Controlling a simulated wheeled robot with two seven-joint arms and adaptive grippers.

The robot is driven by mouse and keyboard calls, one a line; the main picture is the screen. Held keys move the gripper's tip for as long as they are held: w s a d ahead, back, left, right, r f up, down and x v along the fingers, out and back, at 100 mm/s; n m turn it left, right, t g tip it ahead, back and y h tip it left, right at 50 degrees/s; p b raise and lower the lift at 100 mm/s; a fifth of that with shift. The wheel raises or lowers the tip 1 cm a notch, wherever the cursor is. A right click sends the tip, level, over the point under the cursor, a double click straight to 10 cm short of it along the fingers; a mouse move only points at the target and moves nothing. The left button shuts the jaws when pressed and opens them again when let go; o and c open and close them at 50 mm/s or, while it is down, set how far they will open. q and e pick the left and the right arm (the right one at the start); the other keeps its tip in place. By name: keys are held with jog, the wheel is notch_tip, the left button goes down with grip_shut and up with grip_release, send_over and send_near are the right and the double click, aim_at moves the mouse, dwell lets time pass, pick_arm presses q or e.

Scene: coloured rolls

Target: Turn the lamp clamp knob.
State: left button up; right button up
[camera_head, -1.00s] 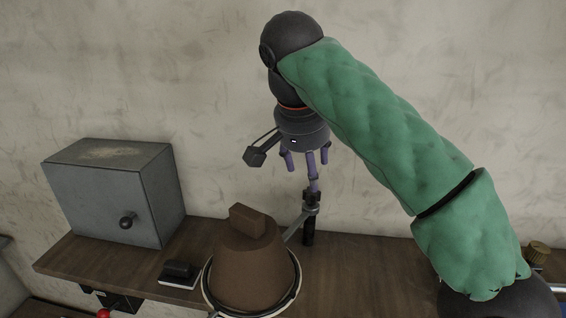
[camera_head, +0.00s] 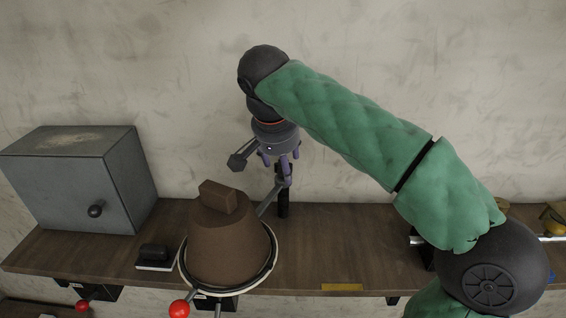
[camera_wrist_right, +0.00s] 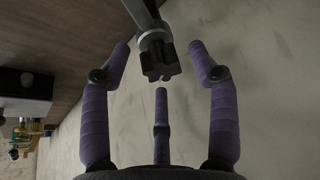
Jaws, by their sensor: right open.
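The lamp has a brown tapered shade (camera_head: 232,250) with a pale rim, standing at the shelf's front. A grey metal arm (camera_head: 268,204) runs from it to a dark upright clamp post (camera_head: 283,204) near the wall. In the right wrist view the dark lobed clamp knob (camera_wrist_right: 159,60) sits at the end of a grey bar, between my spread purple fingers. My right gripper (camera_head: 280,170) points down over the top of the post, open, its fingers around the knob without clear contact. The knob is mostly hidden by the fingers in the head view. My left gripper is out of view.
A grey metal box (camera_head: 60,185) with a black knob stands on the wooden shelf (camera_head: 330,240) at left. A small black-and-white block (camera_head: 155,257) lies beside the lamp. A red ball (camera_head: 179,309) shows below the shade. The shelf's middle right is mostly clear.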

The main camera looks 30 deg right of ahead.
jog(key=shift+w+f, duration=0.25)
jog(key=shift+f, duration=0.2)
jog(key=shift+c, duration=0.3)
jog(key=shift+s+d, duration=0.1)
jog(key=shift+s, duration=0.1)
jog(key=c, duration=1)
jog(key=o, duration=1.1)
jog(key=shift+c, duration=0.2)
jog(key=shift+w, duration=0.2)
jog(key=shift+s+r, duration=0.1)
jog(key=v, duration=1.2)
